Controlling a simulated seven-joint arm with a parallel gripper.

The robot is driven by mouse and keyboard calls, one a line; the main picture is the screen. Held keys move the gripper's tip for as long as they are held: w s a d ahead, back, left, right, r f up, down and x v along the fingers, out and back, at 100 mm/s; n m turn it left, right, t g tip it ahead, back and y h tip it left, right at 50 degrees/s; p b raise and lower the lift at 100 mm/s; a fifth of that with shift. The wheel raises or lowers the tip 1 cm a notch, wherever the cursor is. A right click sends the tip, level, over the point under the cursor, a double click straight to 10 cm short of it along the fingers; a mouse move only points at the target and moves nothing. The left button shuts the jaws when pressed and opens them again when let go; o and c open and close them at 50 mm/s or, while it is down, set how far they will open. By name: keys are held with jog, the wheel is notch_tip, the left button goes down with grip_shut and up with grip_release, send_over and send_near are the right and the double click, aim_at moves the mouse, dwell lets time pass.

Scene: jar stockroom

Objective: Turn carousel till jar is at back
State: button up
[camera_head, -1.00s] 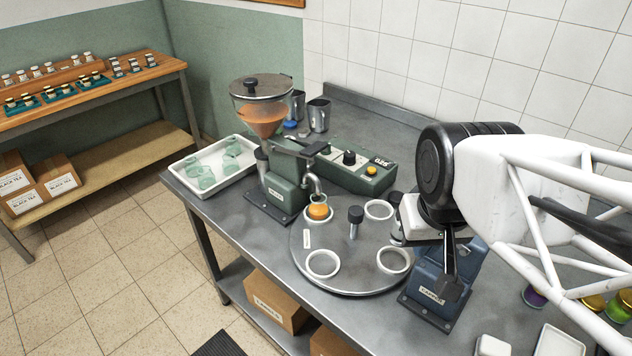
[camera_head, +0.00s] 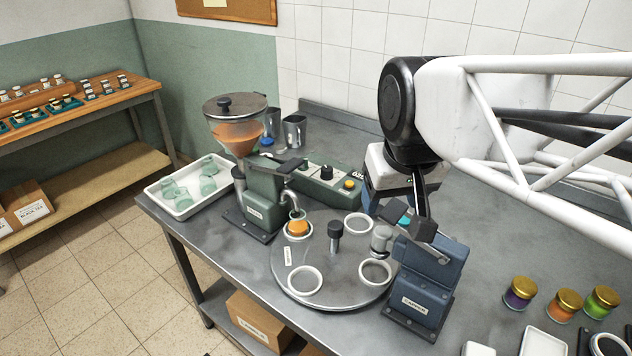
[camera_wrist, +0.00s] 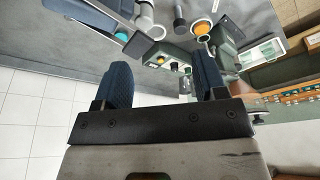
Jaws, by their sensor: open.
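The carousel (camera_head: 335,293) is a grey round plate on the table with a dark-capped centre post (camera_head: 336,232). It has several white ring seats around its edge. A jar with orange contents (camera_head: 298,230) sits in the seat at the left back, below the filler's spout; it also shows in the wrist view (camera_wrist: 202,28). The other visible rings look empty. My gripper (camera_head: 385,196) is behind the blue capper, off the carousel's right back edge, partly hidden by the capper and my arm. In the wrist view its blue fingers (camera_wrist: 162,68) are spread with nothing between them.
The green filler (camera_head: 267,200) with an orange hopper stands left of the carousel, its control box (camera_head: 325,188) behind. The blue capper (camera_head: 420,285) stands close at the right. A tray of glass jars (camera_head: 148,192) is far left. Lidded jars (camera_head: 565,303) stand at right.

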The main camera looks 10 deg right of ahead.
jog(key=w+a+f+n+g, duration=0.15)
jog(key=w+f+g, duration=0.35)
jog(key=w, duration=0.6)
jog(key=g, duration=0.3)
send_near(336, 224)
jog(key=shift+s+a+f+h, duration=0.2)
jog(key=shift+s+f, duration=0.05)
jog(key=shift+f, duration=0.35)
jog(key=shift+s+a+f+h, duration=0.15)
jog(key=shift+s+f+h, duration=0.05)
jog(key=shift+f, duration=0.4)
jog(key=shift+f, duration=0.1)
jog(key=shift+x, duration=3.8)
grip_shut()
jog(key=shift+d, duration=0.1)
